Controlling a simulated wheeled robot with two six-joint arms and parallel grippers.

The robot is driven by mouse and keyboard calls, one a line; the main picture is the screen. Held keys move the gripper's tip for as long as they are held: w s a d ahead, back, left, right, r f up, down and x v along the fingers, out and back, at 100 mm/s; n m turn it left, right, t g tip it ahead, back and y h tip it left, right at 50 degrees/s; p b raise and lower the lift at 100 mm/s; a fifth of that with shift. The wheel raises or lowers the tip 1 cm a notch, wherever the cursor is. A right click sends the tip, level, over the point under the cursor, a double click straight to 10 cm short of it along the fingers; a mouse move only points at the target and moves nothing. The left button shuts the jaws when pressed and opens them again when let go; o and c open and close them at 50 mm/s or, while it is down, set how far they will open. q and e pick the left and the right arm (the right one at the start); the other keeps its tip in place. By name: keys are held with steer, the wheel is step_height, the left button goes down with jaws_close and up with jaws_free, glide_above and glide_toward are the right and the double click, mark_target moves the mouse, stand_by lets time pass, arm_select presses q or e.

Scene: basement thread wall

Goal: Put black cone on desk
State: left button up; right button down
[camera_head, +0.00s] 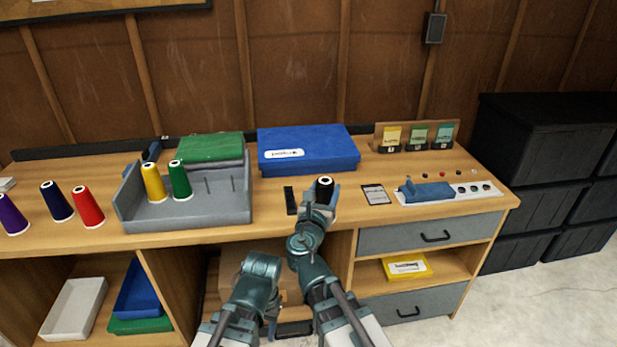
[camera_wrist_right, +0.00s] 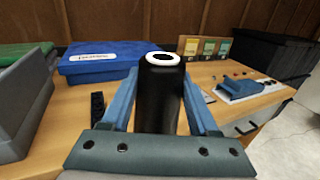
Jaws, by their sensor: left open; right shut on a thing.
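The black cone (camera_head: 324,190), with a white top, is held upright between the fingers of my right gripper (camera_head: 321,202) over the front part of the desk (camera_head: 270,217). In the right wrist view the cone (camera_wrist_right: 161,95) stands between the two blue fingers of the right gripper (camera_wrist_right: 163,110). I cannot tell whether its base touches the desk. My left gripper (camera_head: 272,308) is open and empty, low in front of the desk; its fingertips are mostly hidden.
A blue box (camera_head: 310,155) stands behind the cone. The grey tray (camera_head: 225,207) holds yellow and green cones. Purple, navy and red (camera_head: 88,207) cones stand further left.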

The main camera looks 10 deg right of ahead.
steer(key=w+d+f+b, duration=0.1)
steer(key=w+d, duration=0.2)
steer(key=w, duration=0.1)
steer(key=w+d+f+b, duration=0.2)
steer(key=w+d, duration=0.1)
steer(key=w, duration=0.1)
steer(key=w+d+f+b, duration=0.2)
steer(key=w+d, duration=0.2)
steer(key=shift+d, duration=0.1)
steer(key=shift+s, duration=0.1)
steer(key=shift+f, duration=0.2)
steer(key=shift+c, duration=0.7)
jaws_free()
steer(key=shift+r, duration=0.1)
steer(key=v, duration=1.2)
